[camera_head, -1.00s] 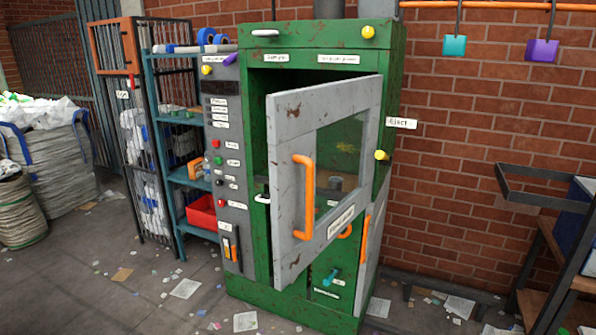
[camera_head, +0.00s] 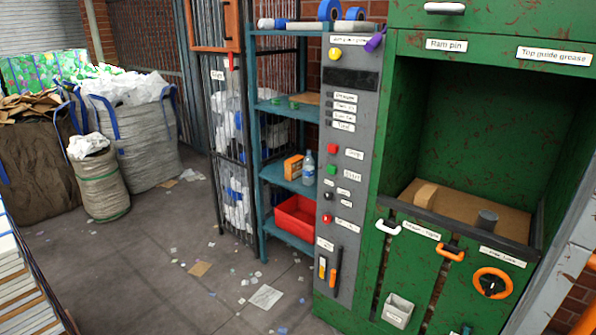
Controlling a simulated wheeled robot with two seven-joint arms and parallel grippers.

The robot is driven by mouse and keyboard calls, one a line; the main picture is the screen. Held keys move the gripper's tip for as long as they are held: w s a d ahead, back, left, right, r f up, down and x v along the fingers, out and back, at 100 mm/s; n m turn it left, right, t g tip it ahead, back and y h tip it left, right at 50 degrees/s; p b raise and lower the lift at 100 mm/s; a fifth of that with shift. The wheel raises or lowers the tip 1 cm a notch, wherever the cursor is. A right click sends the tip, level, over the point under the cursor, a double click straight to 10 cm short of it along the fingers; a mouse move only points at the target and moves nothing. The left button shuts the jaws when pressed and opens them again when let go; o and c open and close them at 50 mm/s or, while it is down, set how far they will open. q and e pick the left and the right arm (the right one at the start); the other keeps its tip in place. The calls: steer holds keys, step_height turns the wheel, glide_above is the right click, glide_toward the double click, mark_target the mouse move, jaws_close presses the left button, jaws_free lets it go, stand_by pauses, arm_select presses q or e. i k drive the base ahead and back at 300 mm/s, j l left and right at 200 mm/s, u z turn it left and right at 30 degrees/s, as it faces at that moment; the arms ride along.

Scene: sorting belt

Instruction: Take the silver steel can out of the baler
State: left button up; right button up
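The green baler (camera_head: 395,130) fills the right of the head view, and its chamber is open toward me. A short grey metal can (camera_head: 487,220), which looks like the silver steel can, stands on the brown chamber floor (camera_head: 455,207) near the front right lip. A small tan block (camera_head: 426,195) lies on the same floor, left of the can and apart from it. Neither of my grippers is in view.
The baler's pale door (camera_head: 565,262) stands open at the right edge. An orange ring handle (camera_head: 493,283) and a grey bin (camera_head: 398,311) are on the front below. A blue shelf (camera_head: 290,187) with a red tray (camera_head: 297,218) stands left. Littered floor is open at lower left.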

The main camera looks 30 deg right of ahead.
mark_target(487, 221)
steer(key=i+z, duration=0.2)
steer(key=i, duration=0.2)
steer(key=i+j+z, duration=0.15)
steer(key=i, duration=0.2)
steer(key=i+z, duration=0.15)
steer(key=z, duration=0.3)
steer(key=i+z, duration=0.15)
steer(key=z, duration=0.25)
steer(key=i+j+z, duration=0.1)
steer(key=z, duration=0.35)
steer(key=i+j+z, duration=0.1)
steer(key=z, duration=0.35)
